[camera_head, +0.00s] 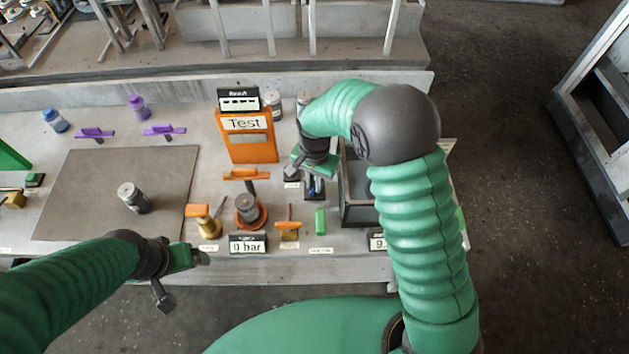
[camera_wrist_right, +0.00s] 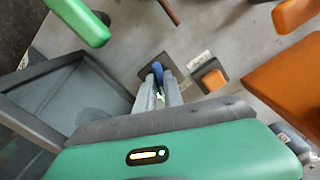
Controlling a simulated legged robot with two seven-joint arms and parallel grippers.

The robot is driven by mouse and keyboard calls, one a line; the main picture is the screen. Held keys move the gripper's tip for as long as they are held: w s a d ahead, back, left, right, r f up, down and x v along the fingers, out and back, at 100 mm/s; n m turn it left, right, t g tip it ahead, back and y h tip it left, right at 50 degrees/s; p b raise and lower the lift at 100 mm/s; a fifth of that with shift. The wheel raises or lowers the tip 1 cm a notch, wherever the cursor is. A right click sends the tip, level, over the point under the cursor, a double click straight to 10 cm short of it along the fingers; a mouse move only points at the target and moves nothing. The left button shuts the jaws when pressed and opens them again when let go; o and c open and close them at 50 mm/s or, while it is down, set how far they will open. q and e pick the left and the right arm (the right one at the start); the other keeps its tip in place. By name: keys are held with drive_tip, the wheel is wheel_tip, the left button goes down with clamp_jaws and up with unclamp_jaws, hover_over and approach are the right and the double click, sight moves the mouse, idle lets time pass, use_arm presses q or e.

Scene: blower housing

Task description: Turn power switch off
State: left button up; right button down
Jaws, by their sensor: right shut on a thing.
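My right gripper (camera_head: 316,186) reaches down over the bench beside the orange Test box. In the right wrist view its two fingers (camera_wrist_right: 160,88) are closed around a small blue lever (camera_wrist_right: 157,70), which stands on a dark square base (camera_wrist_right: 171,60). I take this lever to be the power switch, but its label cannot be read. The gripper hides most of it in the head view. My left gripper (camera_head: 198,257) is over the front edge of the bench, apart from everything; its jaw state is unclear.
The orange Test box (camera_head: 247,150) stands left of my right gripper, and a grey bin (camera_head: 358,213) stands right. A green switch (camera_head: 320,221), orange levers (camera_head: 197,210) and a "0 bar" display (camera_head: 248,243) are in front. A grey mat (camera_head: 85,200) bears a metal cylinder (camera_head: 134,199).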

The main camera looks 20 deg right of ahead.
drive_tip(key=n, duration=0.1)
drive_tip(key=n+p, duration=0.1)
drive_tip(key=shift+r+n+p, duration=0.2)
drive_tip(key=shift+n+p, duration=0.1)
drive_tip(key=n+p, duration=0.1)
drive_tip(key=n, duration=0.1)
drive_tip(key=shift+w+n, duration=0.1)
drive_tip(key=shift+n, duration=0.3)
drive_tip(key=n+p, duration=0.1)
drive_tip(key=n, duration=0.2)
drive_tip(key=shift+p, duration=0.4)
drive_tip(key=shift+f+n+p, duration=0.1)
drive_tip(key=shift+n+p, duration=0.35)
drive_tip(key=shift+n, duration=1.05)
drive_tip(key=c, duration=1.5)
unclamp_jaws()
drive_tip(key=shift+f, duration=0.1)
drive_tip(key=shift+o, duration=0.2)
